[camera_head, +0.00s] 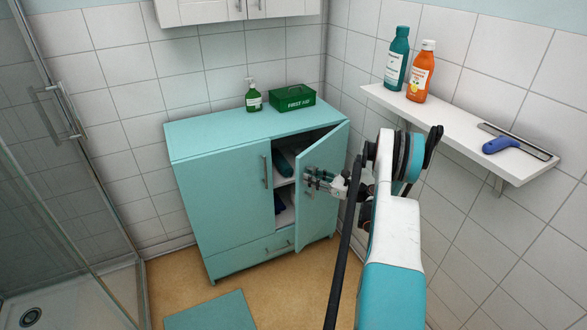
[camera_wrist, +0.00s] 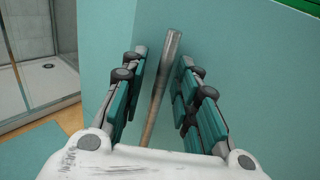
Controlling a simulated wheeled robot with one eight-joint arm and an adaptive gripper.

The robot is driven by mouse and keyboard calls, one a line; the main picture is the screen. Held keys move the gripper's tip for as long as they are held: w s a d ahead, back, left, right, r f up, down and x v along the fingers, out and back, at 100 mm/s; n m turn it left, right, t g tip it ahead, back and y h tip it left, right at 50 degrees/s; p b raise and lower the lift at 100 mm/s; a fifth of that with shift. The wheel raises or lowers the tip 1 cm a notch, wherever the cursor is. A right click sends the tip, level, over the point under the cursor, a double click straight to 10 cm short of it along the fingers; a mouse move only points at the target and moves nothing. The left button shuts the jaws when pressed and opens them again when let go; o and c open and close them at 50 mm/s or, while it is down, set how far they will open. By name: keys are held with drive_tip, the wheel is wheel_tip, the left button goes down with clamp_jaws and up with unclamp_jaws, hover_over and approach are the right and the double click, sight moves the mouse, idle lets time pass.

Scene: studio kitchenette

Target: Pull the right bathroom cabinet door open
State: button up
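The teal cabinet (camera_head: 222,200) stands against the tiled wall. Its right door (camera_head: 322,212) is partly open, swung out to the right, with shelves and dark folded items showing inside. My gripper (camera_head: 316,178) is at this door's outer face. In the wrist view, the door's grey bar handle (camera_wrist: 164,80) stands between the two fingers of my gripper (camera_wrist: 160,90). The fingers are apart, with a gap on the left of the bar; the bar is closer to the right finger. I cannot tell if that finger touches it. The left door (camera_head: 225,205) is shut.
A green soap bottle (camera_head: 253,96) and a first aid box (camera_head: 292,97) stand on the cabinet top. A wall shelf (camera_head: 455,125) with bottles and a blue-handled squeegee (camera_head: 505,144) is at right. The glass shower (camera_head: 60,190) is at left. A teal mat (camera_head: 212,312) lies on the floor.

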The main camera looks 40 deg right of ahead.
drive_tip(key=w+m+h, duration=0.3)
drive_tip(key=w+h, duration=0.1)
drive_tip(key=w, duration=0.5)
drive_tip(key=shift+w+a+t+h, duration=0.3)
drive_tip(key=shift+w+a+t, duration=0.05)
drive_tip(key=shift+a+t, duration=0.1)
